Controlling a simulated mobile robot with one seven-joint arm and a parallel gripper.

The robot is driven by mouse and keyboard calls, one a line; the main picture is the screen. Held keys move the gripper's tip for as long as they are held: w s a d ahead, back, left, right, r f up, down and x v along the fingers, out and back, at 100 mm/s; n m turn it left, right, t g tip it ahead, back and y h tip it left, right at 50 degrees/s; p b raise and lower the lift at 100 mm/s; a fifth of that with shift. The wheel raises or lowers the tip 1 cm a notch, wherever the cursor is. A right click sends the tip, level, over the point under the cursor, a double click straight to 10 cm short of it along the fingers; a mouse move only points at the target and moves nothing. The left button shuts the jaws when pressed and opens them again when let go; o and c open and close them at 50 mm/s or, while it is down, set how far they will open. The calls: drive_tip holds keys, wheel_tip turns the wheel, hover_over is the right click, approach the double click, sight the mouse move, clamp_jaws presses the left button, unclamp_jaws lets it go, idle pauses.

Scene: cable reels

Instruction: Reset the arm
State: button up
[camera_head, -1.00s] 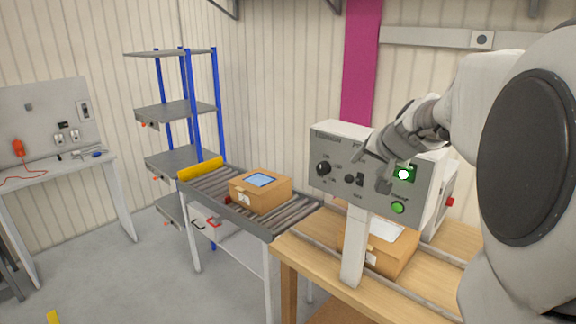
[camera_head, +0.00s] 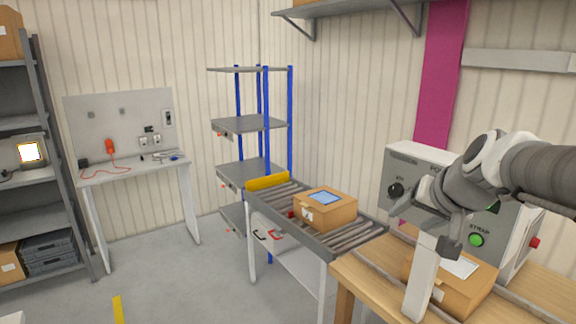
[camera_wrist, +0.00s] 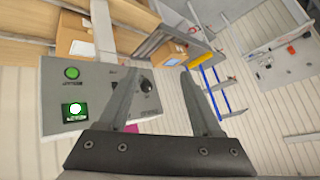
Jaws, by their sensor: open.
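My gripper (camera_head: 431,225) is in front of the grey control panel box (camera_head: 403,163) at the right of the head view. In the wrist view its two fingers (camera_wrist: 160,100) are spread apart with nothing between them. In the head view my arm covers part of the panel, and the green button (camera_head: 476,240) shows beside the gripper.
A cardboard box (camera_head: 326,212) sits on the roller conveyor (camera_head: 352,240). Another box (camera_head: 470,290) is on the wooden bench (camera_head: 375,275) below the panel. A shelf rack with blue posts (camera_head: 250,123) stands behind. Open floor (camera_head: 190,285) lies at the left front.

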drive_tip(key=s+a+f+n+g+b, duration=0.1)
drive_tip(key=s+a+f+n+b, duration=0.1)
drive_tip(key=s+a+f, duration=0.3)
drive_tip(key=s+a+f+n+g+b, duration=0.2)
drive_tip(key=s+a+f, duration=0.4)
drive_tip(key=s, duration=0.7)
drive_tip(key=shift+s+f+n, duration=0.3)
drive_tip(key=shift+f+n, duration=0.4)
